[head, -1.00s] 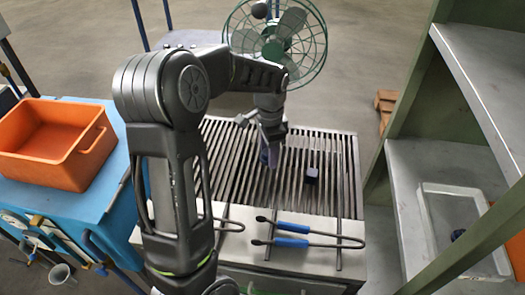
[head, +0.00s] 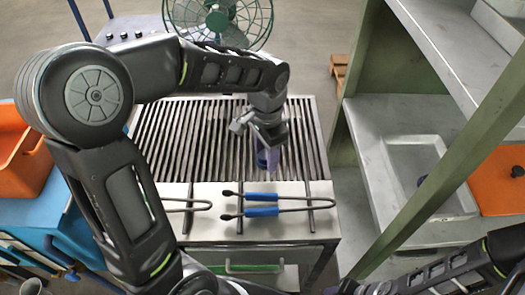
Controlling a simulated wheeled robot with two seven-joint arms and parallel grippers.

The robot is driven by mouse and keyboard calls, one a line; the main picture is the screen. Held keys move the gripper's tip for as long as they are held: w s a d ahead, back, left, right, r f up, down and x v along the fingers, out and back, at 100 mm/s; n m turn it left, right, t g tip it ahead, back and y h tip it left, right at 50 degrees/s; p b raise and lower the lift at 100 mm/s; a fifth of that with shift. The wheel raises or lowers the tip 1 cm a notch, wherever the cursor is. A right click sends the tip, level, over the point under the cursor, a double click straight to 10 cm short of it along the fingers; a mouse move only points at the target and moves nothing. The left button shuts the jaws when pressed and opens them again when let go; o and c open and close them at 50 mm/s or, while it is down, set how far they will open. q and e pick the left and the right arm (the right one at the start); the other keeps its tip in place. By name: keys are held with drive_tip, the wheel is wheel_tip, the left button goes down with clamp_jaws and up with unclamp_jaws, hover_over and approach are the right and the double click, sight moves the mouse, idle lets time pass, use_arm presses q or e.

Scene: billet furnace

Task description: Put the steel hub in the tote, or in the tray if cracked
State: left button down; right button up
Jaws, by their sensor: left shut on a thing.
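My left gripper (head: 266,160) points down at the slatted grate, near its front right part. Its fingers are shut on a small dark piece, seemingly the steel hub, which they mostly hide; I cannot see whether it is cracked. The orange tote (head: 20,165) stands on the blue cart at the left, partly cut off by the frame and my arm. The pale tray (head: 410,150) lies on the right shelf with a small dark item in it. My right arm shows at the lower right; its gripper is out of view.
Blue-handled tongs (head: 262,197) lie on the grate's front ledge (head: 215,228), just in front of my left gripper. A green fan (head: 225,20) stands behind. A green shelf post (head: 440,160) slants in front of the tray.

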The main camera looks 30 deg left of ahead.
idle(0.5)
use_arm(q)
drive_tip(key=w+d+r+n, duration=0.1)
drive_tip(key=w+r+n, duration=0.1)
drive_tip(key=w+n, duration=0.1)
drive_tip(key=w+d+r+n, duration=0.1)
drive_tip(key=w+d+n, duration=0.1)
drive_tip(key=w, duration=0.4)
drive_tip(key=shift+w+d+r+n, duration=0.3)
drive_tip(key=shift+r+n, duration=0.1)
drive_tip(key=shift+n, duration=0.4)
drive_tip(key=shift+a, duration=0.1)
